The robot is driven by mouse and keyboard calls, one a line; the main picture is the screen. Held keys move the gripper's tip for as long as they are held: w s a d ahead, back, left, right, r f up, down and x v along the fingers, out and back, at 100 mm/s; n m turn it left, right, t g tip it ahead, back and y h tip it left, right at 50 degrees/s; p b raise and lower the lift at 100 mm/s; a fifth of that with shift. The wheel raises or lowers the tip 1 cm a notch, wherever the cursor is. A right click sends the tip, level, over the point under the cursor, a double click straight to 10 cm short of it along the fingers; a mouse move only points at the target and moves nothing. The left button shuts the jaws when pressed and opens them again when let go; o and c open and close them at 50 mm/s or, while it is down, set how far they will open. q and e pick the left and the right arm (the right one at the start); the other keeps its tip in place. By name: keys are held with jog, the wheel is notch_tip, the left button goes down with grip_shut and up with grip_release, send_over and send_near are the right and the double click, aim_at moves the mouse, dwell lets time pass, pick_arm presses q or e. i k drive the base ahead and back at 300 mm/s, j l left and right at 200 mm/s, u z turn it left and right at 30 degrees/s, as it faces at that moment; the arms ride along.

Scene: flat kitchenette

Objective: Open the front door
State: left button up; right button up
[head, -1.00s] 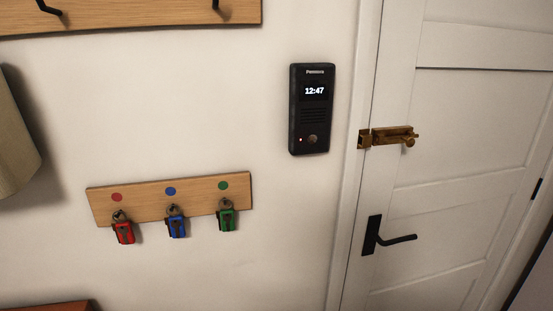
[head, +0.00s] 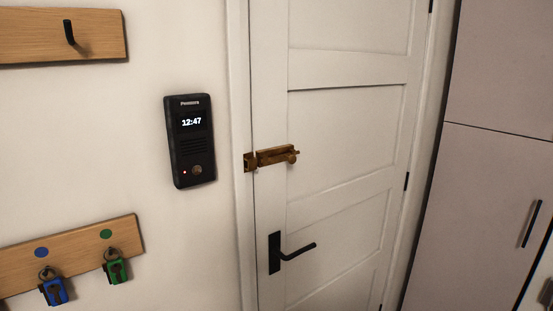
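The white front door (head: 340,130) is shut in its frame, in the middle of the head view. A brass slide bolt (head: 272,157) is mounted at the door's left edge. It reaches across the gap to a catch (head: 250,162) on the frame, so it looks bolted. Below it is a black lever handle (head: 291,252), which points right and is about level. The hinges show on the door's right side. Neither of my grippers is in view.
A black intercom (head: 190,142) reading 12:47 hangs on the wall left of the door. A wooden key rack (head: 75,250) with blue keys (head: 54,291) and green keys (head: 116,270) is at lower left. A hook board (head: 100,35) is above. A tall pale cabinet (head: 495,150) stands right of the door.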

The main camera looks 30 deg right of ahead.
aim_at(336, 83)
jog(key=z, duration=1.4)
jog(key=l, duration=0.1)
